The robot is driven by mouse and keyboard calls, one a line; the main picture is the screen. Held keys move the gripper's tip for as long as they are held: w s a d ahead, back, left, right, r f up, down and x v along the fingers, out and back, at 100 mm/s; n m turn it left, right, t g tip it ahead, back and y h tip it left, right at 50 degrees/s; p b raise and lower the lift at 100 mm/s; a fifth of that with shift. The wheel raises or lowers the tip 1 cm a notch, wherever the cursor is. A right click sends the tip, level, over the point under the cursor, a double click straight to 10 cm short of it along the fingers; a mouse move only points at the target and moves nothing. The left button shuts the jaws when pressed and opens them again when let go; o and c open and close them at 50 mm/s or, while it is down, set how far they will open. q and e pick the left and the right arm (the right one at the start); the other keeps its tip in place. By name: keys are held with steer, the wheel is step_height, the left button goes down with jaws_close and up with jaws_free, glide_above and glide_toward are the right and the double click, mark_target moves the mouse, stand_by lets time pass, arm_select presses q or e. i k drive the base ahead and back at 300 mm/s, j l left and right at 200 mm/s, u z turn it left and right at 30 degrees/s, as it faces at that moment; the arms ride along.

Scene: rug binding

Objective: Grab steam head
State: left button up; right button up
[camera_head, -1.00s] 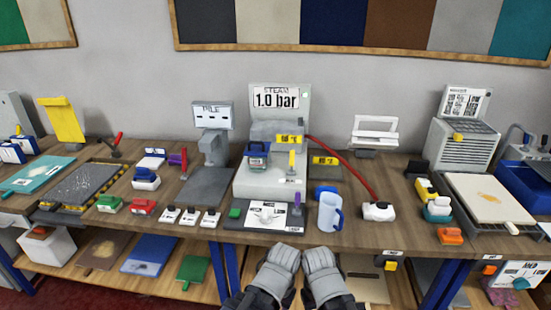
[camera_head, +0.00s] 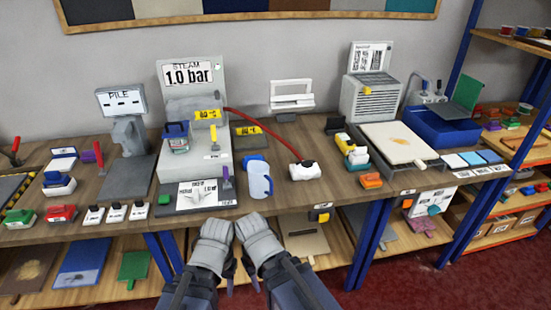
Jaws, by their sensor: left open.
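The steam head (camera_head: 305,171) is a small white block with a dark mark on its front. It rests on the wooden bench at the end of a red hose (camera_head: 260,125), right of the steam unit (camera_head: 190,95) whose sign reads 1.0 bar. My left gripper (camera_head: 217,230) is open and empty, low in front of the bench edge. My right gripper (camera_head: 251,224) is beside it, also in front of the bench and left of and below the steam head; its jaws are not clear. Neither gripper touches the head.
The bench (camera_head: 325,190) is clear just around the head.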

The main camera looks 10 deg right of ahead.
mark_target(305, 164)
steer(key=l+u, duration=0.15)
steer(key=l, duration=3.8)
steer(key=i+l, duration=0.1)
steer(key=i, duration=0.45)
